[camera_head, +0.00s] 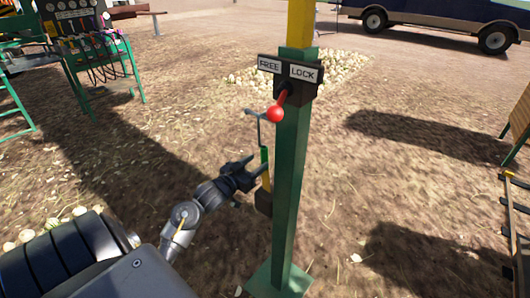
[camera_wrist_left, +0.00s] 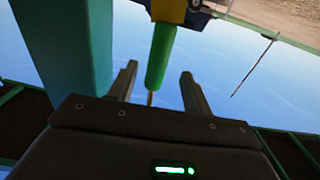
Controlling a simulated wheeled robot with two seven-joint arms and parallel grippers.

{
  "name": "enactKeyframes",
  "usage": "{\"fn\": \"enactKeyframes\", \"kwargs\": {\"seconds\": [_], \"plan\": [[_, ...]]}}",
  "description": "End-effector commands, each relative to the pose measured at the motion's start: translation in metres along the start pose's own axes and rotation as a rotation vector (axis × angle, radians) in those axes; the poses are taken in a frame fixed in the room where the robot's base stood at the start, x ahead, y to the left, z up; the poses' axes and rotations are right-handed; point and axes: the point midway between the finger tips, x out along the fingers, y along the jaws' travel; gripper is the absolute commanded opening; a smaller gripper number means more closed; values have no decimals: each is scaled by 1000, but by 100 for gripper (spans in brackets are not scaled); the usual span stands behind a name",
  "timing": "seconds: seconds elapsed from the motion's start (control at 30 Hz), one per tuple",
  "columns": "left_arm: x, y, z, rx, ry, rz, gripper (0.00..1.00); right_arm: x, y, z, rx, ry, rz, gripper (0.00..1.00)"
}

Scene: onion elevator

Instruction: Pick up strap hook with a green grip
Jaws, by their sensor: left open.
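The strap hook stands upright beside the green post in the head view, with its green grip (camera_head: 264,155) above a yellow part and a thin grey hooked rod (camera_head: 258,121) at the top. Its lower end meets a dark holder (camera_head: 264,201) on the post. My left gripper (camera_head: 256,167) is open and close to the grip from the left. In the left wrist view the green grip (camera_wrist_left: 160,56) shows between the two spread fingers of the left gripper (camera_wrist_left: 158,70), with visible gaps on both sides. My right gripper is not in view.
The green post (camera_head: 287,190) stands right beside the hook and carries a FREE/LOCK plate with a red-knobbed lever (camera_head: 276,112). A green stand (camera_head: 100,70) with a cable panel is at the upper left. Onions (camera_head: 330,68) lie behind the post. Open ground lies right of it.

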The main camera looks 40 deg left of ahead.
Motion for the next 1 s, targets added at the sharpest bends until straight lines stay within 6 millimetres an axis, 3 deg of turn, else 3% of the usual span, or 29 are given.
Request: {"fn": "enactKeyframes", "kwargs": {"seconds": [0.3, 0.6, 1.0], "plan": [[43, 3, -3, -1, 2, 1, 49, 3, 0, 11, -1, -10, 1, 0], [47, 3, -2, 0, 1, 0, 49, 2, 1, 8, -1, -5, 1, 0], [47, 3, -2, 0, 1, 1, 0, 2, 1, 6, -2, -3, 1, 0]]}}
